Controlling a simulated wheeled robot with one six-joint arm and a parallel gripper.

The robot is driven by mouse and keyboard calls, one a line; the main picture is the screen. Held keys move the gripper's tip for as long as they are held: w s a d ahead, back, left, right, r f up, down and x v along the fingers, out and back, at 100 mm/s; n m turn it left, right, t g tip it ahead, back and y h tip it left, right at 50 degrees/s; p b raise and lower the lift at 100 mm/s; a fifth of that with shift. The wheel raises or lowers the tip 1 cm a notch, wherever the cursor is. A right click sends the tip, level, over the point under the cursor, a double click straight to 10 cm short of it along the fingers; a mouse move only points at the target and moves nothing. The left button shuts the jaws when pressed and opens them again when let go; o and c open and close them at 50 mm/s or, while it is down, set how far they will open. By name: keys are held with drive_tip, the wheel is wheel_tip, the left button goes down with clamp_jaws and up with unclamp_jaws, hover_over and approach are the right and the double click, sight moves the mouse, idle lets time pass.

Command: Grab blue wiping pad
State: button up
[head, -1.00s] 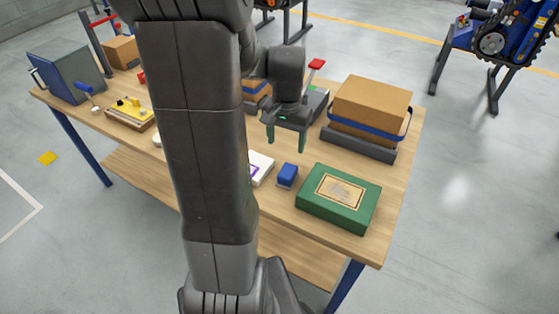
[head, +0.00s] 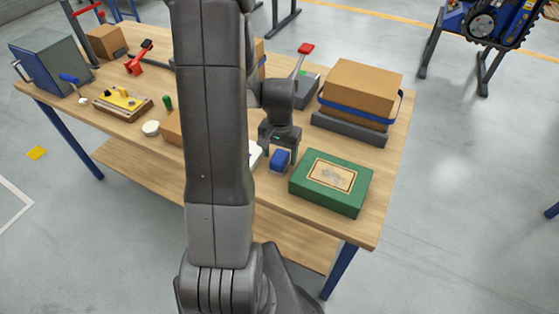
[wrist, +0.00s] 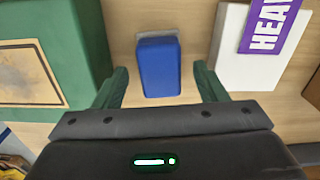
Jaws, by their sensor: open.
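The blue wiping pad (head: 280,160) lies on the wooden table between the green box and a white box. In the wrist view the pad (wrist: 159,68) shows as a blue block with a pale edge at its far end. My gripper (head: 278,158) is low over the table at the pad. In the wrist view my gripper (wrist: 160,82) is open, with one green finger on each side of the pad and a gap on both sides. Nothing is held. The fingers are mostly hidden in the head view.
The green box (head: 309,187) stands close to the right of the pad in the head view. The white box with a purple label (wrist: 247,68) is on the other side. A strapped cardboard box (head: 360,90) stands behind. My arm hides part of the table.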

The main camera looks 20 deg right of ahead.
drive_tip(key=shift+f, duration=0.95)
drive_tip(key=c, duration=1)
